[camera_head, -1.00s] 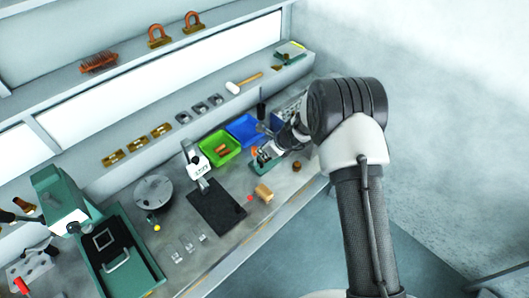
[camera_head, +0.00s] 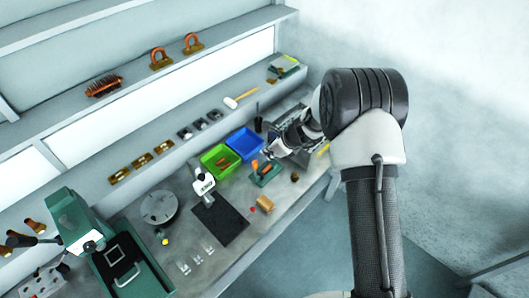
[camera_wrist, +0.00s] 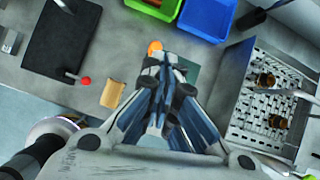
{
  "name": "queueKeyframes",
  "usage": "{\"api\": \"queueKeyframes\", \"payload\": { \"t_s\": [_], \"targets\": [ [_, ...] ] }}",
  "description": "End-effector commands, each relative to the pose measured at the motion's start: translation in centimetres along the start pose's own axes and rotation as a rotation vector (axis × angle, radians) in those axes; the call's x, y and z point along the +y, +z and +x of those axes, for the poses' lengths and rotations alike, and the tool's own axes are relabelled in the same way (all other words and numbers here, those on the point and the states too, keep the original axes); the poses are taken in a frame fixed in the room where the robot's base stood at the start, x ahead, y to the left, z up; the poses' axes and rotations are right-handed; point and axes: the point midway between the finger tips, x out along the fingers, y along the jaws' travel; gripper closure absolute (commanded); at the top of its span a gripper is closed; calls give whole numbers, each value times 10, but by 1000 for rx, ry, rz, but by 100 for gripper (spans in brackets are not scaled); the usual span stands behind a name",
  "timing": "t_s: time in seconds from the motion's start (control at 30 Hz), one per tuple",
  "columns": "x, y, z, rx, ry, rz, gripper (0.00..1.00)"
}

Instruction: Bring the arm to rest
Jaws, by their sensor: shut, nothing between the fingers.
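My gripper (camera_wrist: 162,98) shows in the wrist view with its fingers together and nothing between them. It hangs over the workbench (camera_wrist: 100,53), above a dark green plate that it partly hides. In the head view my gripper (camera_head: 270,150) is small, beside the green plate (camera_head: 265,174) with an orange piece on it. My arm reaches from the right side of the head view over the bench. I cannot tell the exact height of the fingertips above the plate.
A green bin (camera_head: 220,161) and a blue bin (camera_head: 245,142) stand behind the gripper. A perforated metal tray (camera_wrist: 270,105) with brown items lies to its right. A wooden block (camera_head: 265,204), a black mat (camera_head: 220,219) and a red ball (camera_wrist: 86,81) lie to its left.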

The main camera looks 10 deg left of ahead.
Motion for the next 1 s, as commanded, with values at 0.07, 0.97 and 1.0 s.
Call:
{"api": "queueKeyframes", "payload": {
  "t_s": [0.07,0.97,1.0],
  "targets": [
    [0,-1,0,1,1,0,100],
    [46,2,-138,2,-5,-780,100],
    [55,-4,-151,13,-5,-864,100]
  ]
}}
